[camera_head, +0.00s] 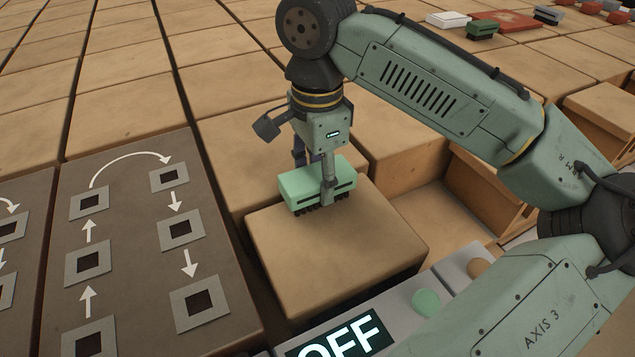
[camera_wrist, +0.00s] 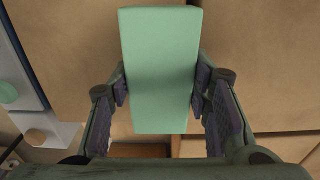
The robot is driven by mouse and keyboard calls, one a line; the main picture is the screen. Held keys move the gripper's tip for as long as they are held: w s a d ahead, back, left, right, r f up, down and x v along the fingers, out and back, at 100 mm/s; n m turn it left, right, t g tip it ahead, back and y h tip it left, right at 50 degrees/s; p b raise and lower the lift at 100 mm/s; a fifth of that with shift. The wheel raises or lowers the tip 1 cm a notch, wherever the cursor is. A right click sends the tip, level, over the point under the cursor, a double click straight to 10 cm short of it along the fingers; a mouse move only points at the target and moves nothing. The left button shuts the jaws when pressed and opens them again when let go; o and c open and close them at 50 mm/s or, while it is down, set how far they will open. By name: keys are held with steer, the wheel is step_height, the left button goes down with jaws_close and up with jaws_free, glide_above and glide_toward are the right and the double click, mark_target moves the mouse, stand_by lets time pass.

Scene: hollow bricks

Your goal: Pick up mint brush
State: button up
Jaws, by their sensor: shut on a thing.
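The mint brush (camera_head: 316,184) is a mint-green block with dark bristles underneath. It is at the back edge of a raised tan brick in the head view. My gripper (camera_head: 328,190) is over it from above, with its fingers on the brush's two long sides. In the wrist view, the mint brush (camera_wrist: 160,70) fills the space between the fingers, and both pads of my gripper (camera_wrist: 160,88) press on its sides. I cannot tell whether the bristles touch the brick below.
A raised tan brick (camera_head: 335,245) lies under the brush. A dark panel (camera_head: 150,250) with arrows and square holes is at left. A grey box with an OFF display (camera_head: 340,340) and round buttons is in front. Several small items, including a dark green brush (camera_head: 482,29), lie far back right.

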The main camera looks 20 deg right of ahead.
mark_target(317, 174)
steer(key=shift+r, duration=0.1)
steer(key=shift+r+p, duration=0.5)
steer(key=shift+p, duration=0.1)
step_height(317, 174, up, 3)
steer(key=p, duration=0.2)
steer(key=shift+f+p, duration=0.2)
steer(key=shift+p, duration=0.15)
steer(key=s+p, duration=0.1)
steer(key=s, duration=0.4)
steer(key=s+a+p, duration=0.1)
steer(key=s, duration=0.4)
steer(key=s+a+r+p, duration=0.1)
steer(key=s, duration=0.5)
steer(key=shift+r+p, duration=0.1)
steer(key=shift+p, duration=0.25)
steer(key=shift+w, duration=0.1)
steer(key=o, duration=0.6)
steer(key=c, duration=0.4)
